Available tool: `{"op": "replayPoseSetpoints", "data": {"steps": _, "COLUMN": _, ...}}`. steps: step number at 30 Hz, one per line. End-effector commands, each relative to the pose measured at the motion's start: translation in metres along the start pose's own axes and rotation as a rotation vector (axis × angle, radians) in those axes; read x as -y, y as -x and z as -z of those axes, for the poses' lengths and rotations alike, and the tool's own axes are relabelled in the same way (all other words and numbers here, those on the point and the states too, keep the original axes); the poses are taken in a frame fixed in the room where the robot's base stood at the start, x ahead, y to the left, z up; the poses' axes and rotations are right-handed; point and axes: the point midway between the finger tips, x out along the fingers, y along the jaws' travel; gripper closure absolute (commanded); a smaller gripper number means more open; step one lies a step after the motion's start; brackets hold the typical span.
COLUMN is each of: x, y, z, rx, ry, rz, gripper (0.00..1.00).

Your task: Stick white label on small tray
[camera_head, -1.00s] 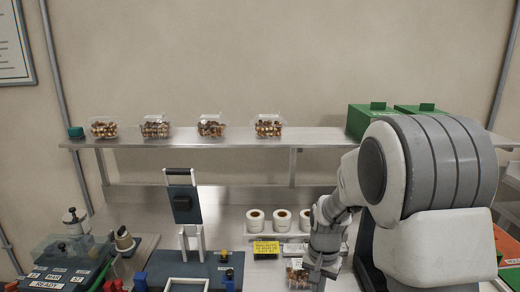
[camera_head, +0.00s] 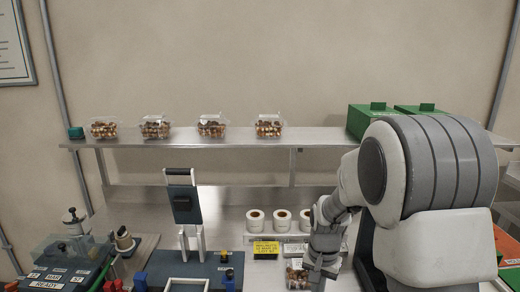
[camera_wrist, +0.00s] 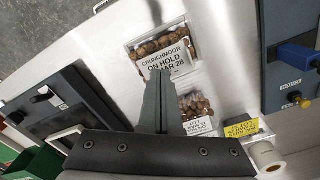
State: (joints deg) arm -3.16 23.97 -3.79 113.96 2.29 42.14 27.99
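A clear clamshell tray (camera_wrist: 139,45) of brown nuts lies on the steel counter. In the head view this tray (camera_head: 296,280) shows just left of my gripper, partly cut off by the frame edge. A white label (camera_wrist: 170,58) reading "CRUNCHMOOR ON HOLD MAR 28" lies across the tray in the wrist view. My gripper (camera_wrist: 161,78) has its fingers together in one narrow wedge, with the tips at the label's lower edge. The label looks pinched there; whether it touches the lid is unclear. In the head view my gripper (camera_head: 318,272) is low over the counter.
A smaller-looking nut pack (camera_wrist: 194,103) with a white label and a yellow sign (camera_wrist: 240,128) are nearby. White rolls (camera_head: 281,219) stand behind. A blue press-like fixture (camera_head: 183,205) is left. Several nut trays (camera_head: 212,126) and green boxes (camera_head: 373,119) sit on the shelf.

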Motion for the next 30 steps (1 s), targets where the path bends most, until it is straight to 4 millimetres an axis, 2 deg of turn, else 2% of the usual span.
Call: {"op": "replayPoseSetpoints", "data": {"steps": 30, "x": 0.000, "y": -0.018, "z": 0.000, "rx": 0.000, "ry": 0.000, "rz": 0.000, "gripper": 1.00}}
